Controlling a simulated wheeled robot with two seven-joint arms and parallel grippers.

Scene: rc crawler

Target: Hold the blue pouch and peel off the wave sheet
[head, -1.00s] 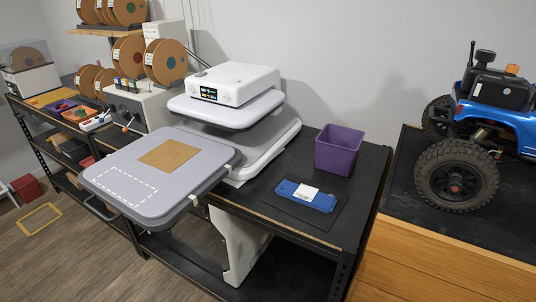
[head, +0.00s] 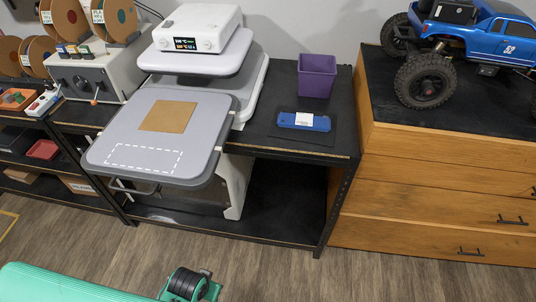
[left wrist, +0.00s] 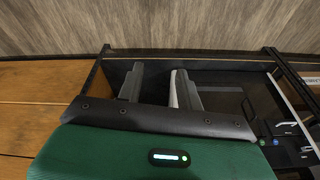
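A flat blue pouch (head: 317,125) with a white patch (head: 303,119) on its top lies on a dark mat (head: 335,137) on the black bench. No wave pattern can be made out, so I cannot tell which layer is the wave sheet. My left gripper (left wrist: 157,80) shows in the left wrist view, its two dark fingers apart with no held object visible between them. A green part of my arm shows at the lower left of the head view, well away from the pouch. My right gripper is not in view.
A purple bin (head: 317,76) stands behind the pouch. A white heat press (head: 197,45) stands to the left, its grey platen (head: 205,150) pulled out with a brown square (head: 168,116) on it. A wooden drawer cabinet (head: 450,180) carrying a blue crawler (head: 480,42) stands at right.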

